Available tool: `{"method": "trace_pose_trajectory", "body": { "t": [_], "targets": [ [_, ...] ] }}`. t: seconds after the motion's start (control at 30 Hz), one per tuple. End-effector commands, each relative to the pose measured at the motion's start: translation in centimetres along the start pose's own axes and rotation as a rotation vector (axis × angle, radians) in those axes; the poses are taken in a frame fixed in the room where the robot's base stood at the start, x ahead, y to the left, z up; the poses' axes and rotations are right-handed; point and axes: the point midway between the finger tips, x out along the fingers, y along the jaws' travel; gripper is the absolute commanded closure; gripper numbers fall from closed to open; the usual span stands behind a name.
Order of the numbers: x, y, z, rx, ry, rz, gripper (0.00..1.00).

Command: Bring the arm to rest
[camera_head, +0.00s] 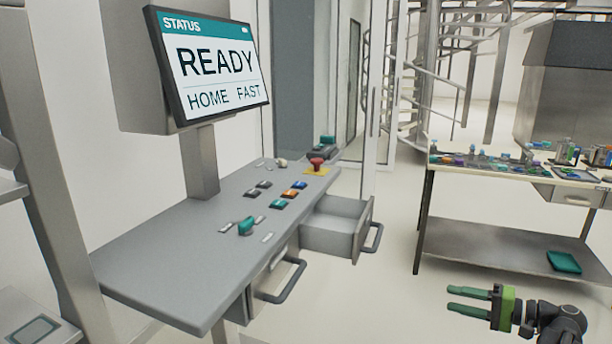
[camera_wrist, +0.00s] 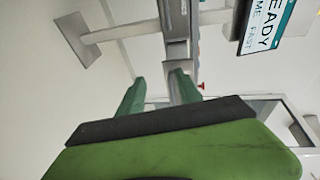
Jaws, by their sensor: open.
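My gripper (camera_head: 468,300) is at the lower right of the head view, with its two green fingers apart and nothing between them. It is held out in the air, right of the grey control desk (camera_head: 165,245) and apart from it. In the wrist view my gripper (camera_wrist: 158,92) also shows its two fingers spread and empty. The status screen (camera_head: 209,62) reads "READY", "HOME" and "FAST". Part of the screen (camera_wrist: 266,25) shows turned on its side in the wrist view.
The desk carries several buttons, a teal knob (camera_head: 246,227) and a red mushroom button (camera_head: 317,163). An open drawer (camera_head: 340,240) juts out from the desk. A workbench (camera_head: 480,167) with many small objects stands at the right. Floor between desk and bench is clear.

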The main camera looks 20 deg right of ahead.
Motion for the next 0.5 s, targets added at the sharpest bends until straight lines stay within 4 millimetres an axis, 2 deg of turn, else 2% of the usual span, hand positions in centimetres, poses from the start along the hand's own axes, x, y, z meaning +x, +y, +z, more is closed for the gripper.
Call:
{"method": "trace_pose_trajectory", "body": {
  "t": [0.03,0.17,0.27,0.37,0.4,0.47,0.5],
  "targets": [
    [2.0,-0.4,0.4,-0.006,-0.035,-0.003,0.59],
    [7.4,-1.4,1.8,-0.023,-0.128,-0.006,0.59],
    [12.5,-2.0,3.8,-0.037,-0.222,0.009,0.59],
    [19.1,-2.1,7.4,-0.058,-0.349,0.057,0.59],
    [22.0,-2.0,9.3,-0.070,-0.408,0.087,0.59],
    [26.2,-1.6,12.7,-0.091,-0.496,0.146,0.59],
    [28.7,-1.2,15.1,-0.110,-0.554,0.192,0.59]
  ]
}}
